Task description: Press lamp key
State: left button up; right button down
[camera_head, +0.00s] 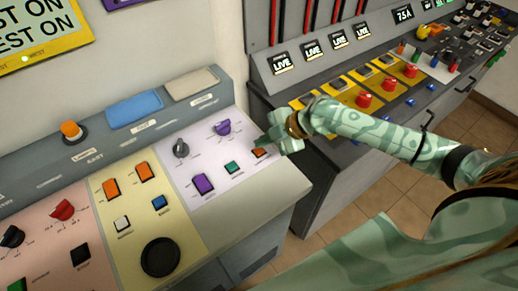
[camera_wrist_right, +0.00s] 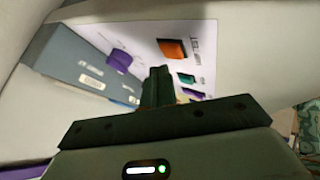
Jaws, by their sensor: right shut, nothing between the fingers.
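On the pale lilac section of the sloping desk (camera_head: 222,185) sits a small orange-red key (camera_head: 259,152). A green key (camera_head: 232,167) and a purple key (camera_head: 203,184) lie to its left. My right gripper (camera_head: 267,143) is shut and empty, its tips just beside and above the orange key, partly covering it. In the wrist view the shut fingertips (camera_wrist_right: 160,72) point towards the orange key (camera_wrist_right: 171,48), and contact cannot be told. The key labels are too small to read, so which one is the lamp key is unclear. My left gripper is out of view.
A purple knob (camera_head: 222,128) and a grey knob (camera_head: 181,148) stand left of the gripper. An orange-topped lamp (camera_head: 72,131) stands on the back ledge. A second console with red knobs (camera_head: 364,99) stands to the right, under my right arm.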

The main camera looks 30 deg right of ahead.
aim_at(263, 151)
dwell(0.5)
jog(key=shift+f, duration=0.4)
jog(key=shift+f+b, duration=0.5)
jog(key=shift+b, duration=0.05)
dwell(0.5)
jog(key=shift+r, duration=0.1)
jog(key=shift+r+p, duration=0.75)
jog(key=shift+r, duration=0.05)
notch_tip(263, 151, up, 5)
jog(key=p, duration=0.4)
jog(key=shift+r, duration=0.1)
dwell(0.3)
